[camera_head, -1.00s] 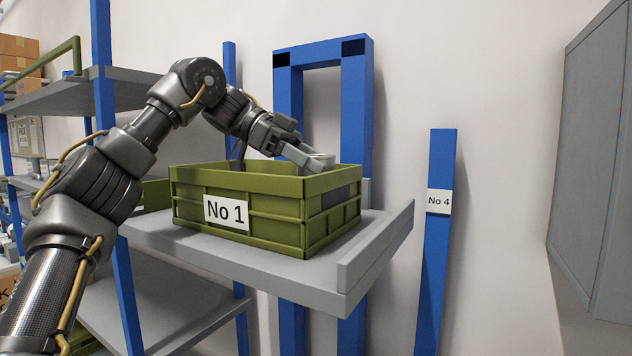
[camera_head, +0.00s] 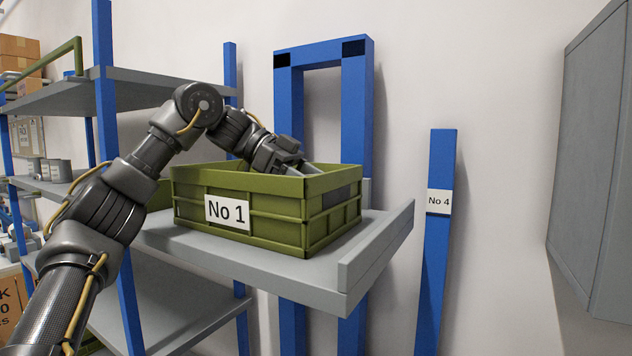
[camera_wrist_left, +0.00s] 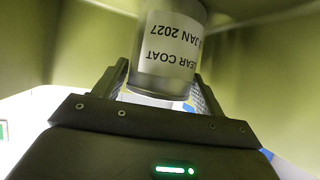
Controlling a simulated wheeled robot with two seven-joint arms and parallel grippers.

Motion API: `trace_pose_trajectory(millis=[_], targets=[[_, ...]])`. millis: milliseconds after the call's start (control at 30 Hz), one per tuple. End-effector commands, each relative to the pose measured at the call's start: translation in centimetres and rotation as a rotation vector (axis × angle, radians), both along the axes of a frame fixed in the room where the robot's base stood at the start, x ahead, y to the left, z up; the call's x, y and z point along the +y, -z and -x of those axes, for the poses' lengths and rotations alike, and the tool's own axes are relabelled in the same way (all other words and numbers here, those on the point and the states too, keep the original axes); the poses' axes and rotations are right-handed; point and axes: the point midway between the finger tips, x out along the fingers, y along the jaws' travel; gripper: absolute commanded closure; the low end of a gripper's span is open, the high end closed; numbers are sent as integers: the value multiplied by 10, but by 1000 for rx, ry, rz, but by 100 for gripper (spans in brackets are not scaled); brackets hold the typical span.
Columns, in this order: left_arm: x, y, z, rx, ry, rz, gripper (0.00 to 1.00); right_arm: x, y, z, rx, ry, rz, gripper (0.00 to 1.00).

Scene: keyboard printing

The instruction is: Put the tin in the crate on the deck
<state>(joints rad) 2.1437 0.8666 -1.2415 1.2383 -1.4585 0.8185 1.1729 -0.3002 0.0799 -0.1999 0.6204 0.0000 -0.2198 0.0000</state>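The tin (camera_wrist_left: 172,50) is a grey cylinder with a white label reading "CLEAR COAT" and "JAN 2027", upside down in the left wrist view. My left gripper (camera_wrist_left: 160,88) has one finger on each side of it and appears shut on it. In the head view my left gripper (camera_head: 306,168) reaches down over the rim into the green crate (camera_head: 280,216), marked "No 1". The crate's walls hide the tin there; I cannot tell whether it touches the floor. The crate stands on the grey deck (camera_head: 320,277). My right gripper is not in view.
The deck has a raised lip (camera_head: 376,246) on its right side. A blue frame (camera_head: 355,120) stands behind the crate, and a blue post (camera_head: 437,170) marked "No 4" stands to the right. Shelving with blue uprights (camera_head: 106,110) is at the left.

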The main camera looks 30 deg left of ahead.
Motion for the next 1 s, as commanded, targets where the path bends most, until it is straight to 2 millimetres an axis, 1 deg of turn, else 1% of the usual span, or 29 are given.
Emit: trace_pose_trajectory(millis=[367, 467, 800, 1000], targets=[[2, -4, 1, 0, 0, 0, 30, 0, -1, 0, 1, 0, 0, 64], [9, -8, 3, 0, -1, -1, 30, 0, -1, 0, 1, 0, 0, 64], [44, -29, 14, -3, -4, 0, 30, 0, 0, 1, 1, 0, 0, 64], [55, -34, 17, 3, 1, -2, 30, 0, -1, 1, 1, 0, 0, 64]])
